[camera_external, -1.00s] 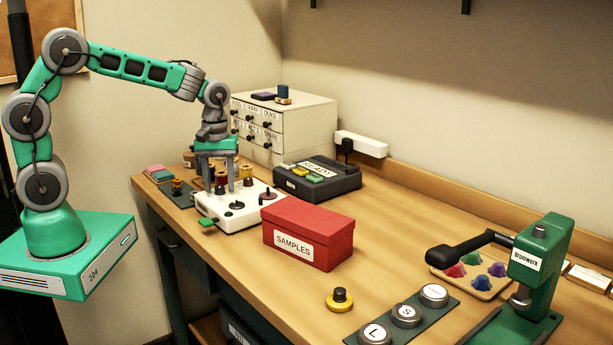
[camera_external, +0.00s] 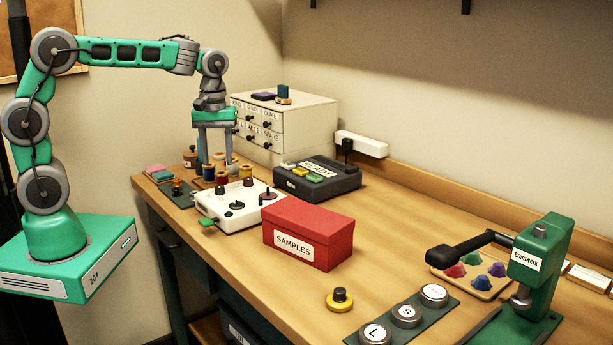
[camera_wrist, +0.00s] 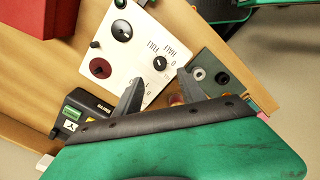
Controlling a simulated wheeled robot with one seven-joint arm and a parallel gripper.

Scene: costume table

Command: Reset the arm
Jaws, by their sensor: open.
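My gripper (camera_external: 217,160) points down above the back left of the table, over the thread spools (camera_external: 220,174) and behind the white control panel (camera_external: 236,205). Its two fingers are apart with nothing visible between them. In the wrist view my gripper (camera_wrist: 158,88) shows both fingers spread, with the white panel (camera_wrist: 125,60) beyond the tips. The green arm reaches from its base at the left, its upper link nearly level.
A red SAMPLES box (camera_external: 310,236) stands right of the panel. A dark device (camera_external: 317,181) with coloured keys and a white drawer cabinet (camera_external: 290,126) stand behind. A green press (camera_external: 540,265) is at the right. The middle right of the table (camera_external: 420,215) is clear.

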